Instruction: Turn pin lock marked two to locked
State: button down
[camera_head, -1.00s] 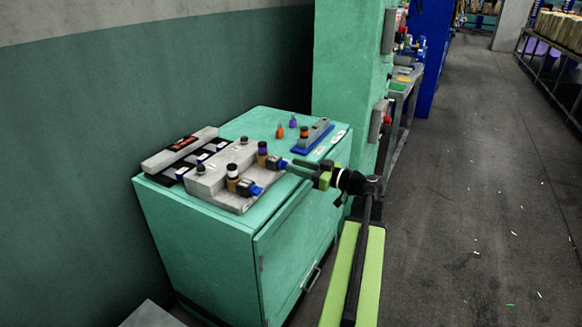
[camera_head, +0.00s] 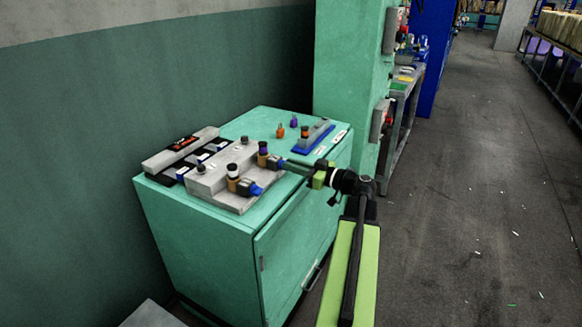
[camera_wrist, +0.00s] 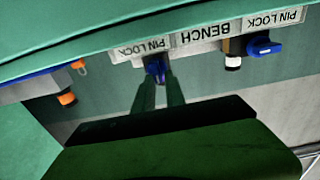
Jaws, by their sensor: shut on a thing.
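My gripper (camera_wrist: 159,80) is shut on the blue knob of one pin lock (camera_wrist: 153,66), on the front of the grey bench block. In the head view my gripper (camera_head: 288,164) reaches this far lock from the right, and the fingers partly hide its knob. The other pin lock (camera_head: 249,187), nearer the camera, has a blue knob standing free; it also shows at the right of the wrist view (camera_wrist: 262,46). Labels reading PIN LOCK and BENCH appear upside down in the wrist view. I cannot read a two on either lock, nor the held knob's exact angle.
The grey block (camera_head: 215,181) sits on a green cabinet (camera_head: 205,250). Behind it lie a black tray and a grey bar (camera_head: 180,149). A blue-based fixture (camera_head: 313,137) and small orange and purple pegs stand farther right.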

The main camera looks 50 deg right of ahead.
jog(key=shift+f, duration=0.1)
jog(key=shift+d+m, duration=0.1)
jog(key=shift+m, duration=0.3)
jog(key=m, duration=0.4)
jog(key=shift+d, duration=0.25)
jog(key=m, duration=0.3)
jog(key=shift+w+d+f+m, duration=0.1)
jog(key=shift+d+f+m, duration=0.1)
jog(key=shift+m, duration=0.2)
jog(key=m, duration=0.4)
jog(key=shift+f+b, duration=0.2)
jog(key=shift+b, duration=0.2)
jog(key=shift+d+f+m, duration=0.1)
jog(key=shift+f+m, duration=0.1)
jog(key=shift+m, duration=2.3)
jog(key=c, duration=1.5)
grip_release()
